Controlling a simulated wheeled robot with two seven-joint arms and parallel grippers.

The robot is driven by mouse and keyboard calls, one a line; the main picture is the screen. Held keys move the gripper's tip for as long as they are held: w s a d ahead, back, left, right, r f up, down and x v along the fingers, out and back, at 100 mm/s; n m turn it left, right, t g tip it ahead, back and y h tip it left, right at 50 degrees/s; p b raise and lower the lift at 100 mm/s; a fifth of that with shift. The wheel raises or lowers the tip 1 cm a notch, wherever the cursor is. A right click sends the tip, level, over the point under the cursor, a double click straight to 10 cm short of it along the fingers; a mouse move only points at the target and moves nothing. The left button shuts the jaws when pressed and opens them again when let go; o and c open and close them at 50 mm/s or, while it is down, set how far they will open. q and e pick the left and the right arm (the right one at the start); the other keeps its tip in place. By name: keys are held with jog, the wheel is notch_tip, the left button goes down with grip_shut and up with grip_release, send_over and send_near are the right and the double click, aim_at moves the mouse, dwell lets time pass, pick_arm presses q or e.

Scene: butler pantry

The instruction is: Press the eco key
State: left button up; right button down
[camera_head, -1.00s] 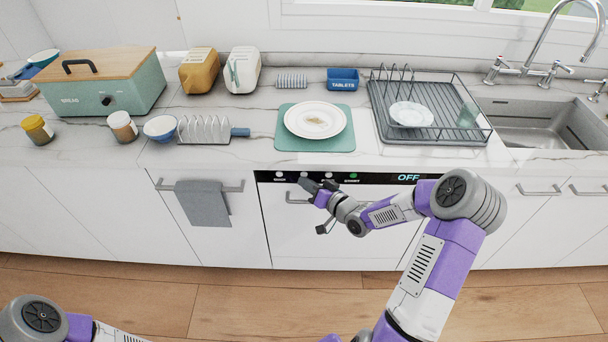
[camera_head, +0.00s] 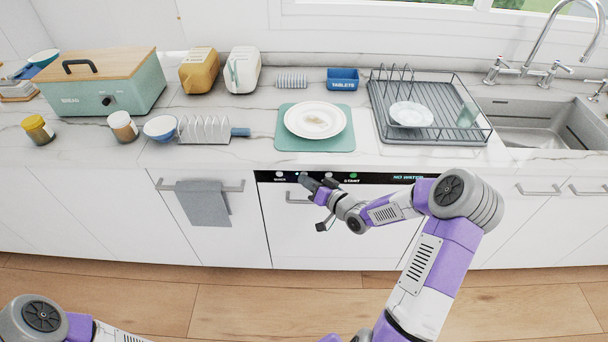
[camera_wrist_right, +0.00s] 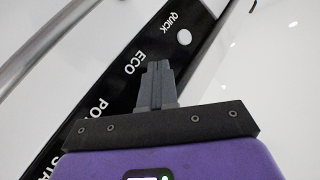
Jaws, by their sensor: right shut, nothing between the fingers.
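The dishwasher's black control strip (camera_head: 385,178) runs along the top of its white front. The strip also shows in the right wrist view (camera_wrist_right: 120,79), with the white ECO label (camera_wrist_right: 132,62) just left of my fingertips. The eco key itself is hidden behind the fingertips. My right gripper (camera_head: 305,179) is shut and empty, with its tips at the strip by the eco key's place; in the right wrist view the gripper (camera_wrist_right: 157,68) looks in contact, but I cannot be sure. The display (camera_head: 408,177) reads NO WATER. My left gripper is out of view.
The quick key (camera_wrist_right: 184,37) is beside the eco place, and the green start key (camera_head: 353,175) is farther right. A bar handle (camera_head: 298,199) sits below the strip. A grey towel (camera_head: 203,203) hangs at left.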

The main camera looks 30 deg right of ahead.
jog(key=shift+s, duration=0.1)
jog(key=shift+s+a, duration=0.45)
jog(key=shift+s, duration=0.15)
jog(key=shift+s+a, duration=0.45)
jog(key=shift+s, duration=0.25)
jog(key=shift+s+a, duration=0.4)
jog(key=shift+s, duration=0.35)
jog(key=shift+s+a, duration=0.45)
jog(key=shift+s, duration=0.25)
